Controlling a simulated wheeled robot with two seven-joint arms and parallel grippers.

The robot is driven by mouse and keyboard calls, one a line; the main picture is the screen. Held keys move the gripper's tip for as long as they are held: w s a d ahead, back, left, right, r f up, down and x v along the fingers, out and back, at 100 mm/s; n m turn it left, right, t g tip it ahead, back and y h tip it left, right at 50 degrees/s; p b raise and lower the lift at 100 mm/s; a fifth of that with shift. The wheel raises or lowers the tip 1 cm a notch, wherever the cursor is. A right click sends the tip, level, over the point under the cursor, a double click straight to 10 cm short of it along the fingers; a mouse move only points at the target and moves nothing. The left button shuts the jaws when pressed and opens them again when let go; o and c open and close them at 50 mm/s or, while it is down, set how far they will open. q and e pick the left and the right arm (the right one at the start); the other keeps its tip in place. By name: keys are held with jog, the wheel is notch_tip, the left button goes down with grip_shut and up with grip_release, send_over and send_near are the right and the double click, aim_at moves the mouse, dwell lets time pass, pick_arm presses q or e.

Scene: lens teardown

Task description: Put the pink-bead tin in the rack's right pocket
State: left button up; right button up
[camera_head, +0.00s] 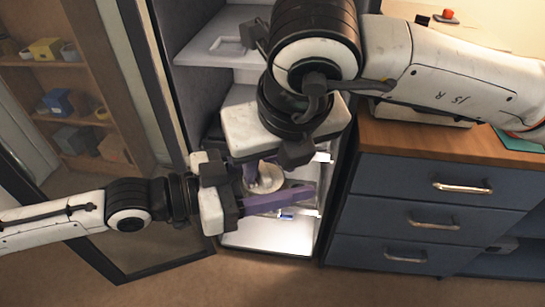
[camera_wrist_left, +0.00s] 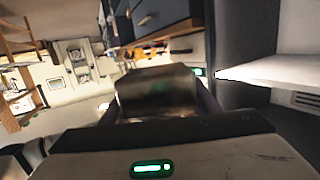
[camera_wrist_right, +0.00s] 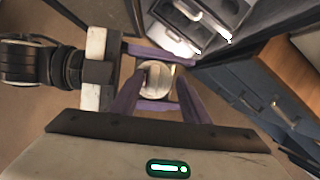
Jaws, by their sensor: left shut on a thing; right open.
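A round tin (camera_head: 266,178) with a pale top is held upright in front of the lit cabinet. My left gripper (camera_head: 278,187) is shut on it, with purple fingers on either side. The tin's dark, shiny side fills the gap between the fingers in the left wrist view (camera_wrist_left: 158,92). In the right wrist view the tin (camera_wrist_right: 157,79) shows from above. My right gripper (camera_wrist_right: 160,88) is open above the tin, its fingers on either side; I cannot tell whether they touch it. The bead colour is not visible. I cannot make out the rack or its right pocket.
An open cabinet with a white shelf (camera_head: 215,47) and a bright lower floor (camera_head: 265,238) stands behind the grippers. Blue drawers (camera_head: 430,210) under a wooden top are close on the right. The open door and a wooden shelf unit (camera_head: 75,62) are at the left.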

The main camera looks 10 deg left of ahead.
jog(key=c, duration=0.7)
pick_arm(q)
jog(key=o, duration=1.1)
pick_arm(e)
jog(key=shift+c, duration=1)
pick_arm(q)
jog(key=shift+a, duration=0.1)
